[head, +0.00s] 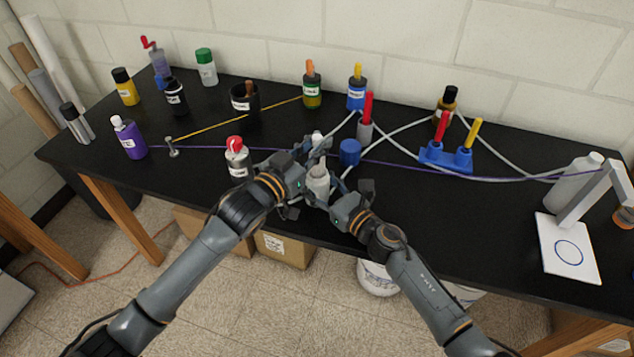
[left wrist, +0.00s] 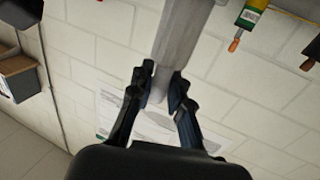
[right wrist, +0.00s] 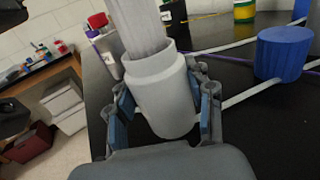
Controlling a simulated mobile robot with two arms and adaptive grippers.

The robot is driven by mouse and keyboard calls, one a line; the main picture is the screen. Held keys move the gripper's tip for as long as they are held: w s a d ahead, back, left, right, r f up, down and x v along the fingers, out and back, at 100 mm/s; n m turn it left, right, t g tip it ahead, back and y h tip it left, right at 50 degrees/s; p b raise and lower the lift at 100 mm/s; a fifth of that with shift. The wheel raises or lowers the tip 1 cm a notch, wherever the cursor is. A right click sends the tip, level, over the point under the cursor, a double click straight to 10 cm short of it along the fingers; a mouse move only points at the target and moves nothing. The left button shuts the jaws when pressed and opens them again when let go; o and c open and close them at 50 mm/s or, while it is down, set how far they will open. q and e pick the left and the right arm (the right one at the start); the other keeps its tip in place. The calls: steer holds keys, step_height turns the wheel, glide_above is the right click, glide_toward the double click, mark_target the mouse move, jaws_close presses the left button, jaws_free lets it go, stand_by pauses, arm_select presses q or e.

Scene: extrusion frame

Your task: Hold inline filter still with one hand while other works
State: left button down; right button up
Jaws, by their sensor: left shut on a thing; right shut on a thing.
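The inline filter shows as a pale grey body (head: 318,180) near the table's front edge in the head view. In the right wrist view, a wide smooth grey cup (right wrist: 165,98) has a ribbed translucent cylinder (right wrist: 142,28) in its open top. My right gripper (head: 333,198) is shut around the cup, a finger on each side. My left gripper (head: 302,172) is shut on the filter's narrow end; the left wrist view shows a grey cylinder (left wrist: 180,40) rising from between its fingers. The hands partly hide the filter in the head view.
A blue cylinder (head: 350,152) stands just right of the filter, and a grey red-topped bottle (head: 237,158) stands to the left. White hoses (head: 400,128) and a purple cord (head: 430,171) cross the black table (head: 400,220). Bottles line the back; the right front is fairly clear.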

arm_select(q)
steer(key=c, duration=1.2)
jaws_free()
steer(key=v, duration=1.2)
arm_select(e)
steer(key=o, duration=1.3)
